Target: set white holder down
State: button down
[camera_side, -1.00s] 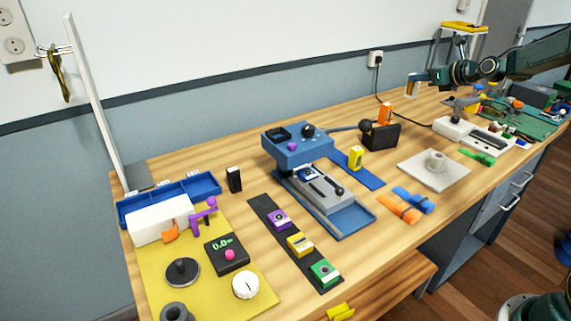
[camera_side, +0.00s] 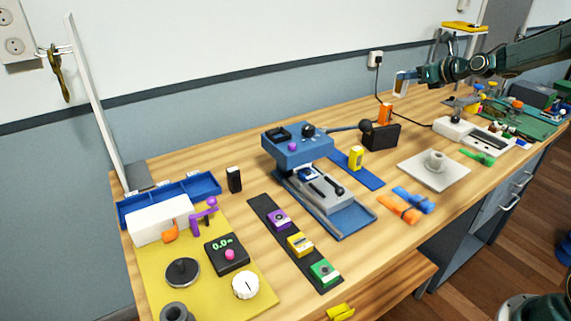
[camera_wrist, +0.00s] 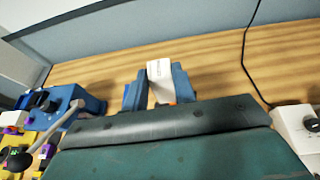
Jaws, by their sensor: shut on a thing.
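The white holder (camera_wrist: 160,72) is between the two blue fingers of my gripper (camera_wrist: 157,90) in the wrist view. My gripper is shut on it. A bit of orange shows at the holder's lower end, partly hidden by my gripper.
An orange block (camera_side: 385,113) and a black box (camera_side: 381,136) stand left of and below the holder in the side view. A white power unit (camera_side: 455,131) is to the right. A black cable (camera_wrist: 246,60) runs right of the holder in the wrist view.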

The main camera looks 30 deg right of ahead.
jog(key=w+a+n+g+y, duration=0.1)
jog(key=w+a+n+y, duration=0.15)
jog(key=a, duration=0.55)
jog(key=w+a+n+y, duration=0.15)
jog(key=w+a, duration=0.25)
jog(key=a, duration=0.5)
jog(key=f, duration=1.9)
jog(key=shift+s+d+f, duration=0.1)
jog(key=shift+d+f, duration=0.1)
jog(key=shift+d, duration=0.1)
jog(key=shift+f, duration=0.4)
